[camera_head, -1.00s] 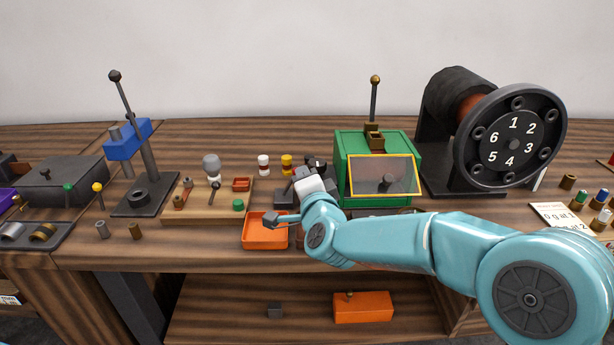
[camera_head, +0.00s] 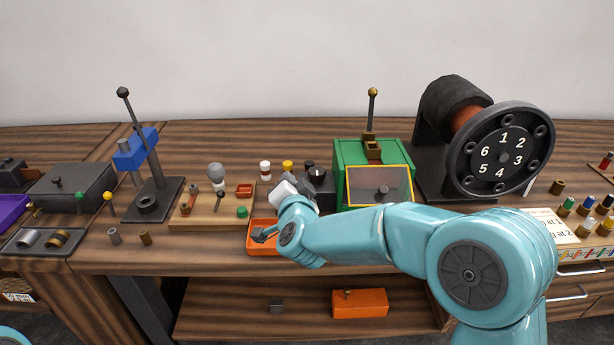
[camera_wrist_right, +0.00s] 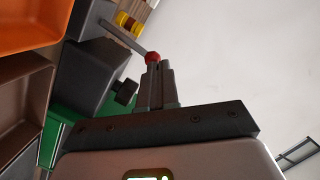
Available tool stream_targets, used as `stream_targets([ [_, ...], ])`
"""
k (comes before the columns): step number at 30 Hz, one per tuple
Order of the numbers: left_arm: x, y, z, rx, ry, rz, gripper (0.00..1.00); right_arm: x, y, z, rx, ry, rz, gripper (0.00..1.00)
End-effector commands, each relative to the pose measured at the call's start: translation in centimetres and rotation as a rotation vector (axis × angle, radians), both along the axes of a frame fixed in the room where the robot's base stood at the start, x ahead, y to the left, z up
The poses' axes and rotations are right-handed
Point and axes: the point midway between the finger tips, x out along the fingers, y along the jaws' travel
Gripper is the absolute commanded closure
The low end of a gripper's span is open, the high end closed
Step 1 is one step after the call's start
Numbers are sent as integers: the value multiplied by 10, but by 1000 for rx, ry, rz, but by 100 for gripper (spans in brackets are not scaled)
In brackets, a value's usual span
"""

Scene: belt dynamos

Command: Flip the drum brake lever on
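The drum (camera_head: 503,148) with numbers one to six stands at the right of the bench. In the right wrist view a grey lever with a red knob (camera_wrist_right: 152,57) sticks out beside a dark box (camera_wrist_right: 92,72); it is likely the brake lever, though no label shows. My right gripper (camera_wrist_right: 158,70) has its fingers close together, the knob at their tips; contact is unclear. In the head view my right gripper (camera_head: 284,191) is above the orange tray, its fingertips hidden. The dark box (camera_head: 320,188) shows just right of it. My left gripper is not in view.
The green box (camera_head: 345,160) with a glass front stands right of my right gripper. The orange tray (camera_head: 252,247) lies below it. A wooden board (camera_head: 190,212) with small parts and a tall black lever (camera_head: 140,125) stand to the left.

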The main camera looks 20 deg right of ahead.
Motion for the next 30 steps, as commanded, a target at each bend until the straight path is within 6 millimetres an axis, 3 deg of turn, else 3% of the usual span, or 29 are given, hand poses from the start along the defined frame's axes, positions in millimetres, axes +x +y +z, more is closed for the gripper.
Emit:
stream_targets([
  [1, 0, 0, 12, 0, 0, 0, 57, 1, 5, 6, -40, 12, 3, 100],
  [4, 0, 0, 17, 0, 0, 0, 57, 3, 12, 5, -122, 34, 2, 100],
  [16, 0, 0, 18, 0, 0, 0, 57, 9, 30, -1, -155, 43, 0, 100],
  [30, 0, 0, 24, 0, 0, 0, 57, 9, 23, 8, -155, 42, 0, 100],
])
